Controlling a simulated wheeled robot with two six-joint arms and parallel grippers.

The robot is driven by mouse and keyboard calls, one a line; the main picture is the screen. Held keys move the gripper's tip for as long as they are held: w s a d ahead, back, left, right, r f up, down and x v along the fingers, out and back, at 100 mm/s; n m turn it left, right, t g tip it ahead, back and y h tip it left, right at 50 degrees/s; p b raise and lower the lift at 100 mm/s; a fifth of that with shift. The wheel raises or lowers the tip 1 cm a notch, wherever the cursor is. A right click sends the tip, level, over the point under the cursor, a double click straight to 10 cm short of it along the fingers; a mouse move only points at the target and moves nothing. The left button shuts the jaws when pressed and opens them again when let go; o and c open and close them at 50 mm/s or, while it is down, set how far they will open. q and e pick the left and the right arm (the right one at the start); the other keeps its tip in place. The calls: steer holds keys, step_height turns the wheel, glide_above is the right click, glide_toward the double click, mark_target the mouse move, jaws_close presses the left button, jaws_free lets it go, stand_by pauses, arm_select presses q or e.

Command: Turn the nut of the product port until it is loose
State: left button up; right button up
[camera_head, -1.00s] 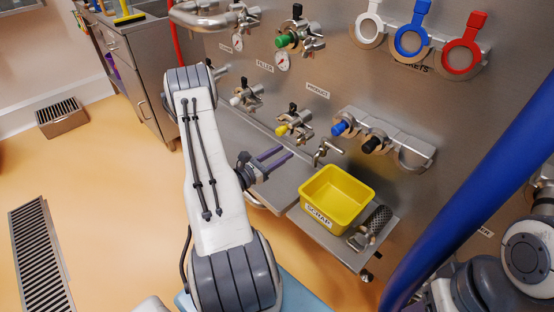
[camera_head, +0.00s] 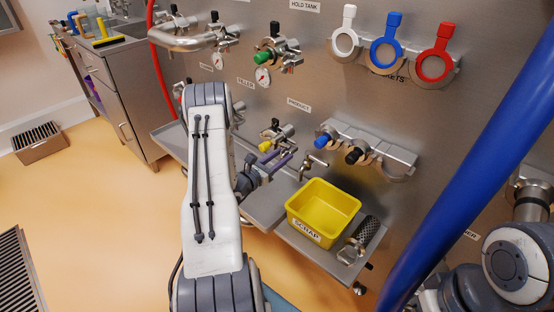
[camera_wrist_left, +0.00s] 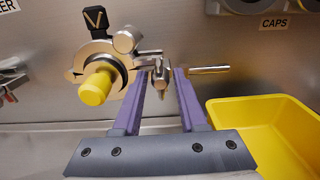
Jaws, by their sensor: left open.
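The product port (camera_head: 277,134) is a metal clamp fitting with a yellow cap (camera_head: 265,147) on the steel wall. In the left wrist view the yellow cap (camera_wrist_left: 95,88) and its clamp ring are left of my fingers. A small metal nut (camera_wrist_left: 160,78) at the clamp's right side shows between the fingertips. My left gripper (camera_head: 284,157) is open, its purple fingers pointing at the wall. In the left wrist view the left gripper (camera_wrist_left: 160,82) has one finger on each side of the nut; contact cannot be told. My right gripper is out of view.
A yellow scrap bin (camera_head: 322,208) stands on the steel shelf (camera_head: 268,209), right of the left gripper. A metal T-shaped handle (camera_head: 312,163) is close right of the port. Blue and black caps sit on a rack further right. A thick blue hose (camera_head: 470,170) crosses the right side.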

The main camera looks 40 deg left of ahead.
arm_select(q)
steer(key=shift+w, duration=0.1)
jaws_close()
steer(key=shift+r+n+p, duration=0.25)
steer(key=shift+n+p, duration=0.4)
steer(key=shift+n, duration=0.45)
steer(key=n+p, duration=0.1)
steer(key=n, duration=0.2)
steer(key=shift+f+n+p, duration=0.15)
steer(key=shift+n+p, duration=0.15)
steer(key=shift+n, duration=0.9)
